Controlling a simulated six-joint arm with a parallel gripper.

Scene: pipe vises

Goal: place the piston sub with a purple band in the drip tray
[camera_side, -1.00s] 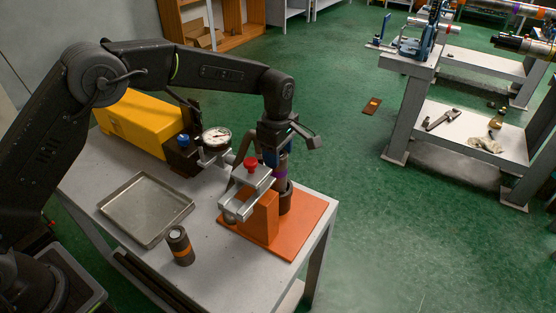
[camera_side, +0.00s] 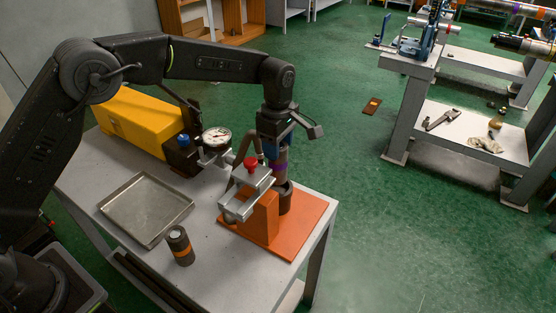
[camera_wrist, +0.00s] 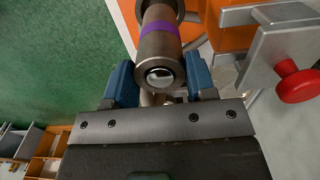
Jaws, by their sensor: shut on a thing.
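The piston sub with a purple band (camera_side: 280,167) is a dark metal cylinder standing upright at the orange vise fixture. In the wrist view the piston sub (camera_wrist: 160,47) shows its purple band and round end, between the two blue fingers. My gripper (camera_side: 277,148) is shut on its upper part; in the wrist view the gripper (camera_wrist: 163,85) has a finger on each side of it. Its lower end is at the dark round socket (camera_side: 285,200); I cannot tell whether it is still inside. The drip tray (camera_side: 146,240) is a shallow empty metal tray at the left of the table.
The orange vise (camera_side: 262,220) has a grey clamp and a red knob (camera_side: 250,163) close left of the piston sub. A dial gauge (camera_side: 216,137) and yellow box (camera_side: 143,120) are behind.

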